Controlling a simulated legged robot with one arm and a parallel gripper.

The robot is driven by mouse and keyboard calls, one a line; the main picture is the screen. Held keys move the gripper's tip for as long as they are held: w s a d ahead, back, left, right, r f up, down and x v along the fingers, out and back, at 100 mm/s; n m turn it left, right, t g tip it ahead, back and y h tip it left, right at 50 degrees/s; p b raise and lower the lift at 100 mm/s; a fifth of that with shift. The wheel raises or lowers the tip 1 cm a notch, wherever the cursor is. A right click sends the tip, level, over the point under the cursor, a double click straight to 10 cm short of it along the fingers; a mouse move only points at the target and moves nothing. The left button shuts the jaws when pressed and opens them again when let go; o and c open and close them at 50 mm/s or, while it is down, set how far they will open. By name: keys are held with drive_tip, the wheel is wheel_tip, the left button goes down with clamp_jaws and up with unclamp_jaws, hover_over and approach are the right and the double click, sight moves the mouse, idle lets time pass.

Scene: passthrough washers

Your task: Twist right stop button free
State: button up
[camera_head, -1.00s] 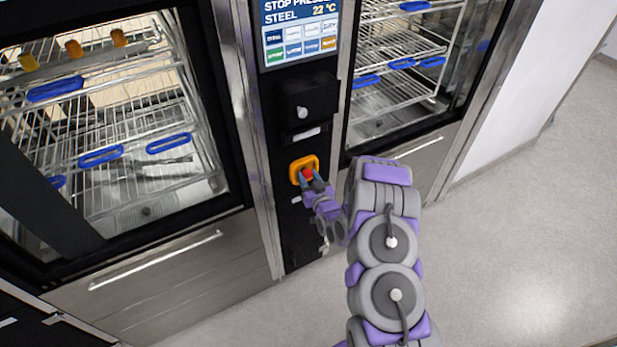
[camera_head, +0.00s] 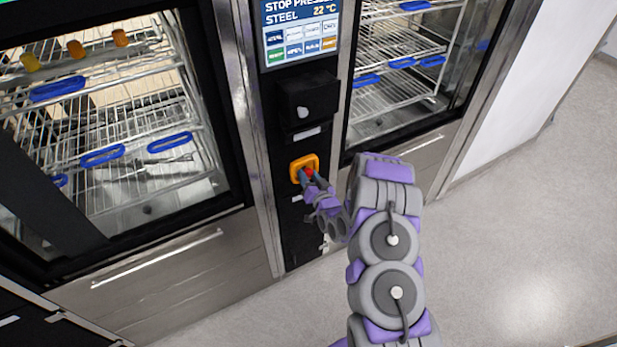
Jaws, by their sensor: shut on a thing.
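The stop button (camera_head: 309,173) is a small red knob on a square orange-yellow housing (camera_head: 296,168). The housing sits on the black panel between the two washers, below the display. My gripper (camera_head: 308,177) is at the button with its fingers shut around the red knob. The fingers hide part of the knob and the lower right of the housing. My purple and grey arm comes up from the bottom of the picture.
The display (camera_head: 300,40) reads "STOP PRESSED", "STEEL" and 22 °C. A black box with a light knob (camera_head: 303,112) juts out above the button. Glass-fronted washers with wire racks (camera_head: 130,160) flank the panel. Open floor (camera_head: 520,230) lies to the right.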

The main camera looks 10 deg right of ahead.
drive_tip(key=o, duration=0.8)
drive_tip(key=shift+d, duration=0.1)
drive_tip(key=shift+p+v, duration=1.1)
drive_tip(key=shift+v, duration=7.55)
